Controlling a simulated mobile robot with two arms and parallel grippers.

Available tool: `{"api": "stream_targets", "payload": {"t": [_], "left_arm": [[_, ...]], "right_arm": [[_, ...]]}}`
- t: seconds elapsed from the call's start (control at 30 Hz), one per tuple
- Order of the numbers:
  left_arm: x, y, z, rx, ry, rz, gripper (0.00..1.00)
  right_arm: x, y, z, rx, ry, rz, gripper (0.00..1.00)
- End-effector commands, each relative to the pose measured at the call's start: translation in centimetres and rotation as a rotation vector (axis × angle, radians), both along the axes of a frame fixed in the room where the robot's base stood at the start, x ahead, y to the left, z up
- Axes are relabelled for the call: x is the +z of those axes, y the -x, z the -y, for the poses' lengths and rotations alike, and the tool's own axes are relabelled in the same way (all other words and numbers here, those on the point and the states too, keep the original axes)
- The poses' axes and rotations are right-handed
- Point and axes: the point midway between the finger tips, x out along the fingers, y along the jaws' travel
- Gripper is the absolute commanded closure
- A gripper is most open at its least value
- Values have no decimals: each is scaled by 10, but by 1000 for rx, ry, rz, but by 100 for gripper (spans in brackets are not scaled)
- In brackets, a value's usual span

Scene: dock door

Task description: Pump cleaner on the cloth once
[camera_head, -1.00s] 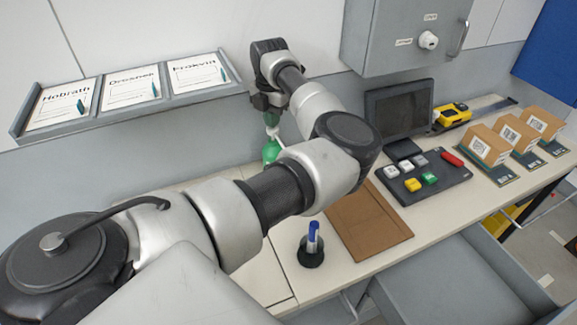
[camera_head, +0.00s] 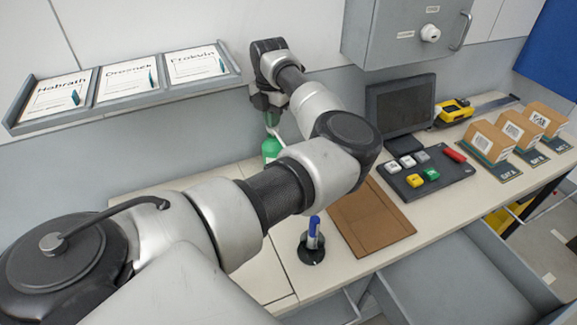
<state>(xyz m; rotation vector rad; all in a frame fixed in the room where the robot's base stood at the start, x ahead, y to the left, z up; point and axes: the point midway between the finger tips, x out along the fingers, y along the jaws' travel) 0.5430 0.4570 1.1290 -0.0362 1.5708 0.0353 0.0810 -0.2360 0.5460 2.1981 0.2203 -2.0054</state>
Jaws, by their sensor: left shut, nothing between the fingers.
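A green pump bottle (camera_head: 271,148) stands on the bench against the back wall, partly hidden behind my left arm. My left gripper (camera_head: 270,112) is shut and points down right over the bottle's pale pump head, at or very near contact. I cannot tell for certain whether it touches. The cloth does not show; my arm covers the bench around the bottle. My right gripper is not in the picture.
A brown board (camera_head: 372,218), a pen stand (camera_head: 312,247) and a button panel (camera_head: 424,172) lie right of my arm. A monitor (camera_head: 401,108), small cartons (camera_head: 491,140) and a wall cabinet (camera_head: 405,35) are further right. An open drawer (camera_head: 470,285) juts out in front.

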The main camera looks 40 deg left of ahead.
Motion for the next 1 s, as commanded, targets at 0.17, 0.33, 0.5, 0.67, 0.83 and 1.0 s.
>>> {"api": "stream_targets", "payload": {"t": [0.17, 0.33, 0.5, 0.67, 0.83, 1.0], "left_arm": [[11, 0, 0, 0, 1, -1, 100], [22, 0, 0, 0, 0, 0, 100], [31, 0, 0, 0, 0, 1, 100], [32, 0, 0, 0, 0, 0, 100], [32, 0, 0, 0, 0, 0, 100], [32, 0, 0, 0, 0, 0, 100]], "right_arm": [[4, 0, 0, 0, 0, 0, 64], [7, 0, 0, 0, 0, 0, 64], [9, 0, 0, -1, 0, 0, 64], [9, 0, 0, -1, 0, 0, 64], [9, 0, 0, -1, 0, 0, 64], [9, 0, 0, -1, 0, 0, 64]]}}
